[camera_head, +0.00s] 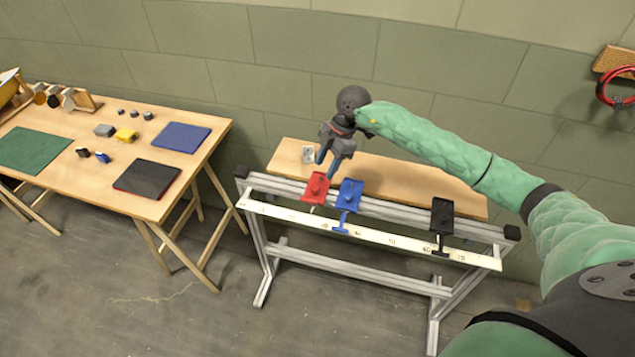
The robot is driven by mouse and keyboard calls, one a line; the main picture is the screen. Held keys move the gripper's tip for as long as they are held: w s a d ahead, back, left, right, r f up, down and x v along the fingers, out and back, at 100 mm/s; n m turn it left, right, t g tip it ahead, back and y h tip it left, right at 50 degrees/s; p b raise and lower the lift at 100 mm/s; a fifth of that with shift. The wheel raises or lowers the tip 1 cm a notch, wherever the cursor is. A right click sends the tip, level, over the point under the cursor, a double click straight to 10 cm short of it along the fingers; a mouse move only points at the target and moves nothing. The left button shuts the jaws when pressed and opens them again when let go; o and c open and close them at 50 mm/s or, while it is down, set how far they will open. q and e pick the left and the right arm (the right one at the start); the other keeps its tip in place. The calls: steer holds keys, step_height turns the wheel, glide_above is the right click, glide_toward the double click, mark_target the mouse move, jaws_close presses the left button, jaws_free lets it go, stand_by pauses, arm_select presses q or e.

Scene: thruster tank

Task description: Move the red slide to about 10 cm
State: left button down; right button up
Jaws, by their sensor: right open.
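The red slide (316,187) sits on the aluminium rail, left of the middle, with its pointer toward the white scale strip (281,215). It stands well to the right of the scale's left end; the figures near it are too small to read surely. The blue slide (348,194) is just right of it, with a small gap. The black slide (441,220) is far to the right. My right gripper (327,164) is open, its blue-tipped fingers pointing down just above and behind the red slide; contact cannot be told. My left gripper is out of view.
A wooden board (400,180) lies behind the rail, with a small white plate (308,154) at its left. A wooden table (210,136) with mats and small blocks stands at the left. The rail left of the red slide is clear.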

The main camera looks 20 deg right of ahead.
mark_target(315, 187)
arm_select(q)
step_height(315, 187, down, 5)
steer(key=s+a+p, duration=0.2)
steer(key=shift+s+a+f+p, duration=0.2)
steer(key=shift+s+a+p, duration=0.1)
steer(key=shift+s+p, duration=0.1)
arm_select(e)
steer(key=shift+x, duration=3.75)
jaws_close()
